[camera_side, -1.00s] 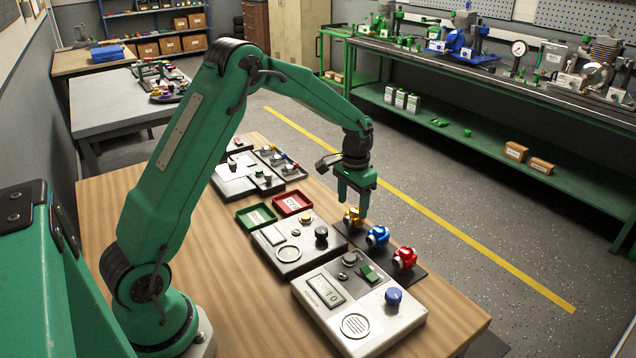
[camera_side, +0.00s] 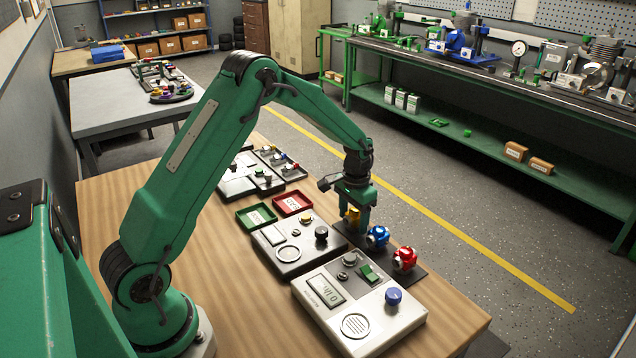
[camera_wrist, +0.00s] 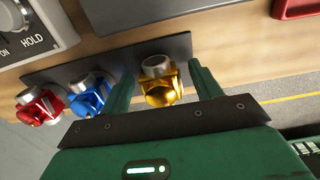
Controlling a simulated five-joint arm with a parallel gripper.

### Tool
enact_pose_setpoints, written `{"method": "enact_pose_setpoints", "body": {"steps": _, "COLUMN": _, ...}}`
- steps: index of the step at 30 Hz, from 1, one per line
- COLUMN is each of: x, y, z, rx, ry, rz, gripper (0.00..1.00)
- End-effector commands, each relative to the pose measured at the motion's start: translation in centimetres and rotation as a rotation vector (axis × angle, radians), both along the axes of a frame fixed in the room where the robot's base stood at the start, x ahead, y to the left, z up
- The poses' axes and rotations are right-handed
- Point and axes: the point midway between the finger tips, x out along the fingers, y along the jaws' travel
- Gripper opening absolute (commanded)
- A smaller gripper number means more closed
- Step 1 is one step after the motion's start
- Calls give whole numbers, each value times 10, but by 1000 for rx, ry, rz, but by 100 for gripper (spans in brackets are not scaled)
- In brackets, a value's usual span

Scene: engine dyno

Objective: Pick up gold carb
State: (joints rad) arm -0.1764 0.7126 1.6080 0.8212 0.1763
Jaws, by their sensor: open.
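The gold carb (camera_side: 351,215) stands on a dark mat (camera_side: 416,271) near the table's far edge, at the left end of a row with a blue carb (camera_side: 377,237) and a red carb (camera_side: 404,259). My gripper (camera_side: 357,215) is lowered over the gold carb and partly hides it in the side view. In the wrist view the gold carb (camera_wrist: 161,88) sits between the two open green fingers of my gripper (camera_wrist: 163,82). Gaps show on both sides of it. The left finger is close beside the blue carb (camera_wrist: 88,94).
A control box with a round black knob (camera_side: 287,254) and a larger box with a blue knob (camera_side: 358,311) stand in front of the row. A green tray (camera_side: 241,222) and a red tray (camera_side: 279,207) lie to the left. Bare wood is open at the table's front.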

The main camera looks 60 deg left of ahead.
Motion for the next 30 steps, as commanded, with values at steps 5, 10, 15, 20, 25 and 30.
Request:
{"method": "enact_pose_setpoints", "body": {"steps": 5, "x": 0, "y": 0, "z": 0, "rx": 0, "ry": 0, "rz": 0, "gripper": 40}}
{"method": "enact_pose_setpoints", "body": {"steps": 10, "x": 0, "y": 0, "z": 1, "rx": 0, "ry": -1, "rz": 0, "gripper": 11}}
{"method": "enact_pose_setpoints", "body": {"steps": 15, "x": 0, "y": 0, "z": 1, "rx": 0, "ry": -1, "rz": 0, "gripper": 11}}
{"method": "enact_pose_setpoints", "body": {"steps": 20, "x": 1, "y": 0, "z": 3, "rx": 0, "ry": -2, "rz": 0, "gripper": 11}}
{"method": "enact_pose_setpoints", "body": {"steps": 25, "x": 1, "y": 0, "z": 14, "rx": 1, "ry": -4, "rz": 0, "gripper": 11}}
{"method": "enact_pose_setpoints", "body": {"steps": 30, "x": 1, "y": 0, "z": 35, "rx": 1, "ry": -4, "rz": 0, "gripper": 11}}
